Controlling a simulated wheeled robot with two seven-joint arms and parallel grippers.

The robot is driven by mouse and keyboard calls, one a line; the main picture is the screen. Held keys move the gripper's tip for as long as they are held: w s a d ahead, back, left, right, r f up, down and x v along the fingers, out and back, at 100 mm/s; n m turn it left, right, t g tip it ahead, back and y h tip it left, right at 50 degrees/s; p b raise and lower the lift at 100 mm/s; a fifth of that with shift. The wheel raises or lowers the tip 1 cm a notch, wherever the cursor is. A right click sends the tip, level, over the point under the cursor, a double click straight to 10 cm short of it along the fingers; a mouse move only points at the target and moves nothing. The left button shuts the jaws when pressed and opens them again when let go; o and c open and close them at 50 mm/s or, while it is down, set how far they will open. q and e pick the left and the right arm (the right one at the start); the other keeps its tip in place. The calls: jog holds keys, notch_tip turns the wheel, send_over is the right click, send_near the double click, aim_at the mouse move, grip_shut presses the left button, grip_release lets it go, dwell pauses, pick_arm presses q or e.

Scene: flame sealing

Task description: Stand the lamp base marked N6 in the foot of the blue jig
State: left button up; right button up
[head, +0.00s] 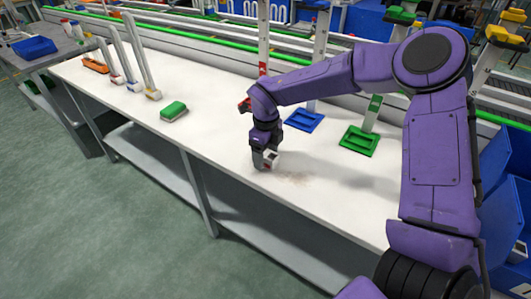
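The blue jig (303,121) stands on the white bench right of the middle, with a pale upright post rising from its blue foot. The foot looks empty. Several slim, pale upright pieces with coloured lower ends, such as a yellow-ended one (153,94), stand at the left. They may be lamp parts; no N6 mark is readable. My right gripper (266,161) points down low over the bench, in front and left of the blue jig. A small pale patch with red shows at its fingers; I cannot tell whether it holds something. My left gripper is out of view.
A green jig (357,141) stands right of the blue one; a red jig (244,104) is partly hidden behind my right arm. An orange holder (95,64) and a green-topped block (173,110) are at the left. The bench between block and gripper is clear.

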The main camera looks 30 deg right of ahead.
aim_at(266, 153)
jog(key=shift+r, duration=0.1)
notch_tip(266, 153, up, 12)
dwell(0.4)
jog(key=shift+r, duration=0.1)
